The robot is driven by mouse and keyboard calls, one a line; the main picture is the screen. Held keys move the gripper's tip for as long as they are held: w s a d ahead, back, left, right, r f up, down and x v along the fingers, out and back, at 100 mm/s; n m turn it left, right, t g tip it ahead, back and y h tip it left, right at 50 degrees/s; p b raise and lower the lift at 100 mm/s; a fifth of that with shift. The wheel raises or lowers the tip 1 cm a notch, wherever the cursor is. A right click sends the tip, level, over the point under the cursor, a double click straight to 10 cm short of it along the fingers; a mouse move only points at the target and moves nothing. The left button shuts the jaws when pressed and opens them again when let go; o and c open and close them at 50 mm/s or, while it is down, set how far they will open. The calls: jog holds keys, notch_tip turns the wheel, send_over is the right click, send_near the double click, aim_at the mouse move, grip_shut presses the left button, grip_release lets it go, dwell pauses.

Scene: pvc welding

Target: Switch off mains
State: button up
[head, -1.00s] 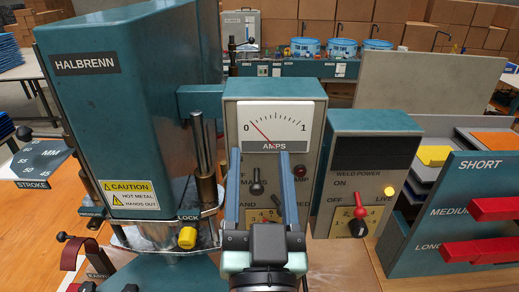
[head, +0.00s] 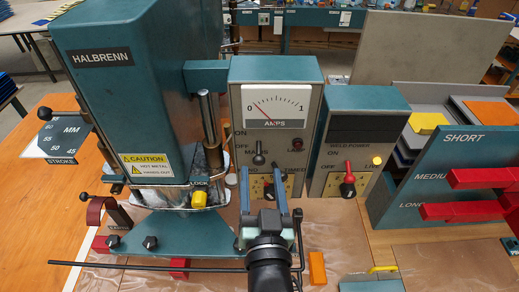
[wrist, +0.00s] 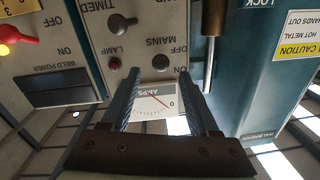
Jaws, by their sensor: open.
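The mains switch is a dark ball-ended lever (head: 258,159) on the grey front of the meter box (head: 275,70), below the AMPS dial (head: 276,106). Its ON and OFF labels are partly readable; I cannot tell for certain which way it is set. My gripper (head: 263,172) is open and empty in front of the box, its fingertips just below the lever in the head view. In the upside-down wrist view, the lever's ball (wrist: 160,62) shows between and just beyond the fingertips (wrist: 158,76), apparently apart from them. The dial needle leans toward 0.
A dark red lamp (head: 297,143) is right of the lever, with a HAND/TIMED knob below. The weld power box (head: 362,98), with a red-handled switch (head: 348,180), stands close right. The Halbrenn press (head: 135,90) stands close left. Red-armed racks (head: 485,178) are farther right.

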aim_at(260, 162)
jog(key=shift+w+a+p, duration=0.15)
jog(key=shift+w+p, duration=0.4)
jog(key=shift+w, duration=2.15)
grip_shut()
